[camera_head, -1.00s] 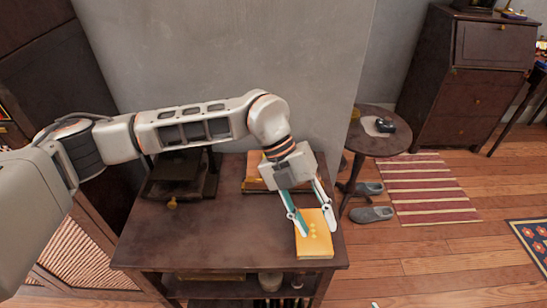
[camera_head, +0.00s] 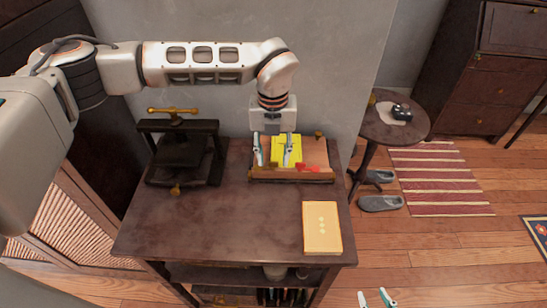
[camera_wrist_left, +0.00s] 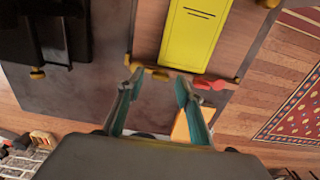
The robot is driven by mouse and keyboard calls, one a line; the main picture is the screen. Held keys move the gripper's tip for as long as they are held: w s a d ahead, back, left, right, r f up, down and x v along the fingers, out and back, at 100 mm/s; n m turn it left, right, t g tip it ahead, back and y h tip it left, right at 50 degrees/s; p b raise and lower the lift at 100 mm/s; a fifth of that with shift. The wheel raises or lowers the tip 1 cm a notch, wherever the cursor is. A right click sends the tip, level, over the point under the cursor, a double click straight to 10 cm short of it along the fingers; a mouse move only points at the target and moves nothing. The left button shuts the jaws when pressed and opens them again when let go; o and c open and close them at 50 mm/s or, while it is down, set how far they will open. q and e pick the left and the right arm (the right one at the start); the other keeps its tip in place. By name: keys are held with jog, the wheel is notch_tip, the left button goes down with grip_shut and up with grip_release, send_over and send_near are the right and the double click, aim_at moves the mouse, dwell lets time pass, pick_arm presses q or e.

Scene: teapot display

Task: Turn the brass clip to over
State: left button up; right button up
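My left gripper (camera_head: 273,158) is open over the wooden holder (camera_head: 262,175) at the back right of the table. Its two fingers stand apart over the bright yellow booklet (camera_head: 284,143) lying in the holder. In the left wrist view a small brass clip (camera_wrist_left: 157,73) sits at the booklet's edge, in the gap between my left fingertips (camera_wrist_left: 156,82); I cannot tell whether they touch it. A red piece (camera_wrist_left: 209,84) lies beside it. My right gripper (camera_head: 375,298) shows only its fingertips at the bottom edge, apart and empty.
A black press (camera_head: 180,155) with a brass handle stands at the left of the table. A yellow book (camera_head: 322,228) lies at the front right. The front middle of the dark table (camera_head: 225,215) is clear. A round side table (camera_head: 385,127) stands to the right.

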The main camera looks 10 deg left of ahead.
pick_arm(q)
jog(key=shift+f, duration=0.55)
grip_shut()
pick_arm(e)
jog(key=shift+w+r, duration=0.35)
jog(key=shift+w, duration=0.2)
